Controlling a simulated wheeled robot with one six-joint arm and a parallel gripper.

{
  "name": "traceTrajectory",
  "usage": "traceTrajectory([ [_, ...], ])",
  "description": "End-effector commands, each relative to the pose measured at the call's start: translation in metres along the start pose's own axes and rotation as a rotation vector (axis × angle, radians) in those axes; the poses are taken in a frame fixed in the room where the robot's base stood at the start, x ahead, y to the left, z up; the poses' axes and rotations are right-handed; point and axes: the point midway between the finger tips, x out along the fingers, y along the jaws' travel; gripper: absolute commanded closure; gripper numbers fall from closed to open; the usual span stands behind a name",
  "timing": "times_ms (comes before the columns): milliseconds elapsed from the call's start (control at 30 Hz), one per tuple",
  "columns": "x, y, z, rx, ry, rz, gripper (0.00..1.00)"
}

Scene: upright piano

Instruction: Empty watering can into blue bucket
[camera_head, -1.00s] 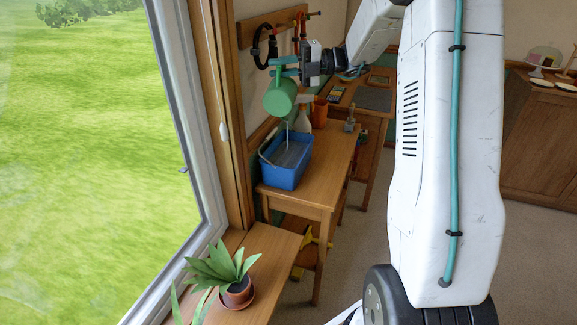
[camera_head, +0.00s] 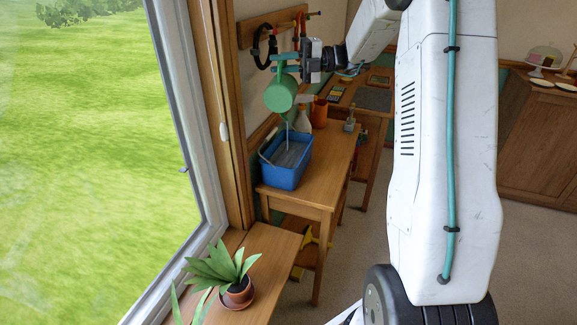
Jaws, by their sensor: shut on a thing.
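The green watering can (camera_head: 280,95) is held in the air, tilted, above the blue bucket (camera_head: 283,176). A thin pale stream of water (camera_head: 287,128) runs down from the can to the bucket. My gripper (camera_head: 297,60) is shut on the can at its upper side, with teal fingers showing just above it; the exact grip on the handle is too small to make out. The blue bucket is rectangular and stands on the near end of a wooden table (camera_head: 330,170), with grey water inside. The can's spout is hard to see.
A spray bottle (camera_head: 303,118) and an orange jug (camera_head: 320,112) stand behind the bucket. A wall rail (camera_head: 272,26) with hanging hoses is close behind my gripper. A potted plant (camera_head: 237,291) sits on the near sill by the window. The floor right of the table is clear.

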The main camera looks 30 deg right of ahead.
Motion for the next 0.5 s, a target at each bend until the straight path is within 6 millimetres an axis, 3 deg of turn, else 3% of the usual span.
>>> traceTrajectory([
  [500, -0.005, 0.004, 0.012, 0.057, 0.000, 0.024, 1.00],
])
